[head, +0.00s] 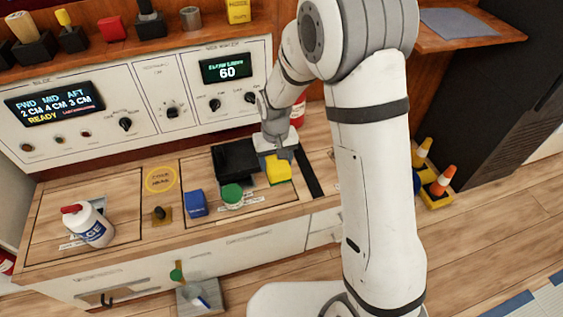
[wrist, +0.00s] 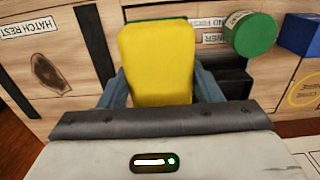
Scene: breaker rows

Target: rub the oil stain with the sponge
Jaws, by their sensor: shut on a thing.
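My gripper (head: 279,153) is shut on the yellow sponge (head: 278,170), with a finger on each side of it. In the wrist view the sponge (wrist: 157,60) fills the space between my gripper's fingers (wrist: 160,92). It is over the counter near the black tray; I cannot tell whether its underside touches anything. The oil stain (wrist: 50,73) is a dark brown oval on the wooden top at the left of the wrist view, beyond a black strip and apart from the sponge. In the head view my arm hides the stain.
A black tray (head: 232,158), a green-lidded jar (head: 232,194) and a blue block (head: 195,204) stand beside the sponge. A control panel (head: 140,103) rises behind. The wood around the stain looks clear.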

